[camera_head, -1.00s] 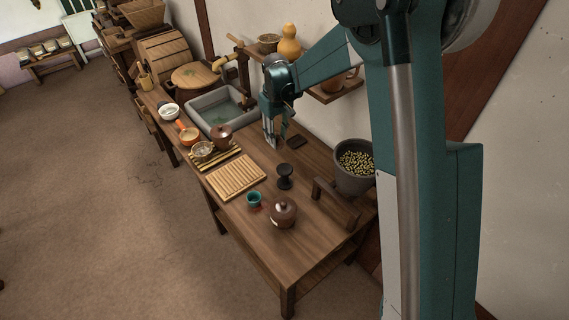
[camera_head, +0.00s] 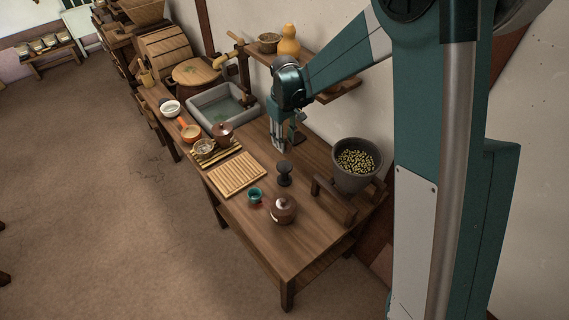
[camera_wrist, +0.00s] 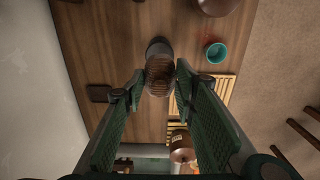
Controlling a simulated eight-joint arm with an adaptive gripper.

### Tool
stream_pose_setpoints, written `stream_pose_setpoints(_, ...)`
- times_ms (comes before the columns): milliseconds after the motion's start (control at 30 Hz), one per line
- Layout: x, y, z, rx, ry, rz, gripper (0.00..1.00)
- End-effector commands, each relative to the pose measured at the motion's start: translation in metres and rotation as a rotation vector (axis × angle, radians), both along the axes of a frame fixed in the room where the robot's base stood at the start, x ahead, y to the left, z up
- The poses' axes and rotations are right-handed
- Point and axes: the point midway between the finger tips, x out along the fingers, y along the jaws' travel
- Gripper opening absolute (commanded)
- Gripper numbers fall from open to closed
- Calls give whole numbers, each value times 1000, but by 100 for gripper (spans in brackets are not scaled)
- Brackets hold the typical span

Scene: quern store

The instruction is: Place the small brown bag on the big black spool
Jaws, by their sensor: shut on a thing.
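The small brown bag (camera_wrist: 158,78) sits between the fingertips of my gripper (camera_wrist: 159,76) in the wrist view, and the jaws are shut on it. In the head view my gripper (camera_head: 280,147) points down, and the bag cannot be made out there. The black spool (camera_head: 284,173) stands upright on the wooden table, close to the fingertips. In the wrist view the spool (camera_wrist: 158,46) shows just beyond the bag, which hides part of it. I cannot tell how high the bag is above the spool.
A slatted board (camera_head: 238,175), a teal cup (camera_head: 254,195) and a lidded brown pot (camera_head: 283,209) stand near the spool. A grey bucket of beans (camera_head: 356,166) stands to its right. A sink (camera_head: 222,107) lies behind. A flat dark piece (camera_wrist: 98,93) lies on the table.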

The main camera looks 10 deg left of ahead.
Motion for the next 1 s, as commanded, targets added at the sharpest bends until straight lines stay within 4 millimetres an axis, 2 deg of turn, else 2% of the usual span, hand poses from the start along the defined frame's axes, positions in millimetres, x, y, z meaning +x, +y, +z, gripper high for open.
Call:
stream_pose_setpoints(500,0,0,-56,0,0,0,15)
stream_pose_setpoints(1000,0,0,-63,0,0,0,15)
